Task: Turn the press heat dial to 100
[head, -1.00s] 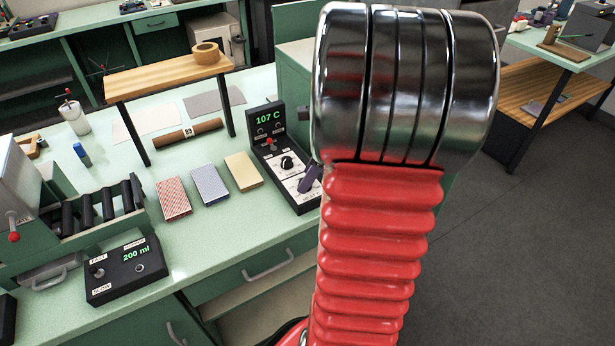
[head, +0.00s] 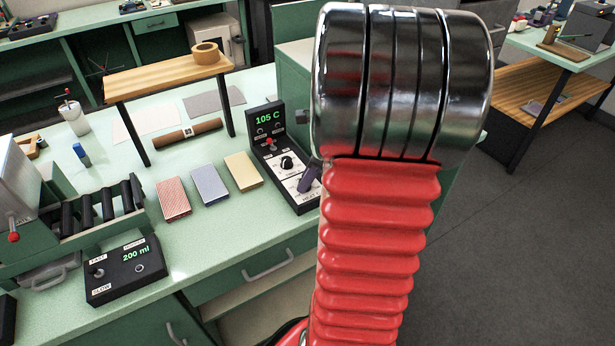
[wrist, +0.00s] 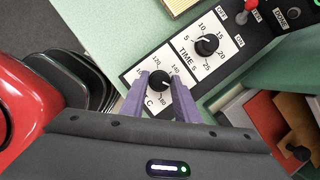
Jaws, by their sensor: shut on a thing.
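The press control panel (head: 262,153) stands on the bench, and its green display (head: 267,120) reads 105 C. In the wrist view, the black heat dial (wrist: 160,83) sits on a white scale marked C, with numbers such as 120 and 140 around it. My gripper (wrist: 158,86) has its two purple fingers on either side of the dial and is shut on it. In the head view, only a purple fingertip (head: 309,179) shows at the panel's near end. The heat dial is hidden there behind my gripper and arm.
The time dial (wrist: 207,45) is beside the heat dial, with a red-tipped switch (wrist: 250,5) beyond. Red, blue and yellow blocks (head: 208,185) lie left of the panel. A control box (head: 125,270) reading 200 ml is at the front left.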

